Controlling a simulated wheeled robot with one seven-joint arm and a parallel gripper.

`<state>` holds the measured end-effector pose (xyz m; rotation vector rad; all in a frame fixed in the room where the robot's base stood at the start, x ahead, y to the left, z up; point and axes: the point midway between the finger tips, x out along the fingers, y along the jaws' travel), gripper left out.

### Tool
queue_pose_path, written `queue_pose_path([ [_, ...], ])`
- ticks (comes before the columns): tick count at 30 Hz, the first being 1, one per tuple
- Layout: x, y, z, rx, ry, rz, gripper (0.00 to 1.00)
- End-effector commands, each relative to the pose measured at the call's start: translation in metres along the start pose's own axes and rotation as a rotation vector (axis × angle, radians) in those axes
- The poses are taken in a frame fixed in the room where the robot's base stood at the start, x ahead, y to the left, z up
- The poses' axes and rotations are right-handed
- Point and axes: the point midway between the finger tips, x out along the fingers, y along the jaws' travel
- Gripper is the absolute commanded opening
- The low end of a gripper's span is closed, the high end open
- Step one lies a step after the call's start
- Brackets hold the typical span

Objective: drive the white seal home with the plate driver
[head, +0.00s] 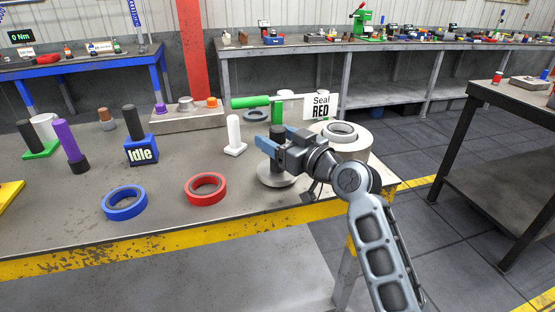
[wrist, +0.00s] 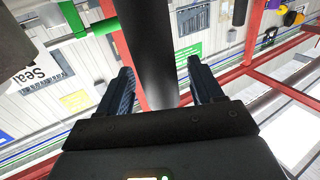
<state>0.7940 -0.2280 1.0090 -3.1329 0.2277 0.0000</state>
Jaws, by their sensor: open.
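The plate driver (head: 276,180) appears to be the upright dark handle on a wide grey round plate, standing near the table's front edge. My gripper (head: 272,143) is open at its handle, with one blue finger on each side. In the wrist view the dark handle (wrist: 151,50) stands between the two open fingers (wrist: 158,85); I cannot tell whether they touch it. A pale ring (head: 342,131), perhaps the white seal, sits on top of a broad round housing (head: 353,147) just right of my gripper. My wrist hides part of the housing.
A red ring (head: 205,187) and a blue ring (head: 124,203) lie flat at the front. A white post (head: 234,136) on a square base stands left of the driver. A blue "Idle" block (head: 141,151) and purple-handled tool (head: 73,146) stand left.

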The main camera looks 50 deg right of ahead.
Motion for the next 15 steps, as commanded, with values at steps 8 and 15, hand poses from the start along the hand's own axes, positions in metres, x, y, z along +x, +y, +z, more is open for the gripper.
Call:
queue_pose_path([
  [8, -0.0001, -0.0001, 0.0004, 0.0, 0.0, 0.0, 0.56],
  [15, -0.0002, -0.0001, 0.0004, 0.0, 0.0, 0.0, 0.33],
])
